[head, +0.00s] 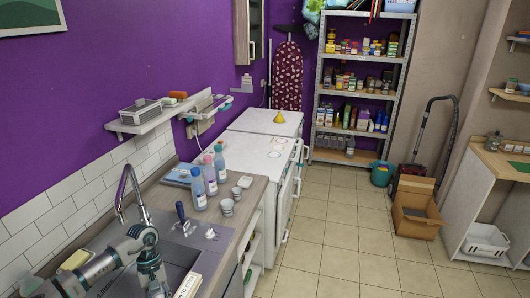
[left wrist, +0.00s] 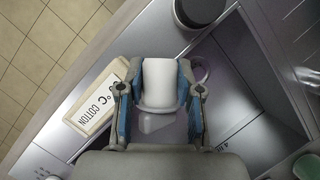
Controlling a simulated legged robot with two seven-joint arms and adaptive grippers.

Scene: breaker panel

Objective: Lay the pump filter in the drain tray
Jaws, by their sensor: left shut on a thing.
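My left gripper (head: 154,280) points down over the grey sink (head: 183,262) at the bottom left of the head view. In the left wrist view my left gripper (left wrist: 160,105) has its blue pads shut on a smooth white rounded piece (left wrist: 160,80), apparently the pump filter. A grey ring shows just right of it. The fingers hide part of it, and the head view does not show it clearly. I cannot single out the drain tray with certainty. My right gripper is in neither view.
A cream block marked "COTTON" (head: 187,286) lies beside the left gripper; it also shows in the left wrist view (left wrist: 92,103). The faucet (head: 131,190) stands behind the sink. Bottles (head: 210,175) and white cups (head: 227,207) stand farther along the counter.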

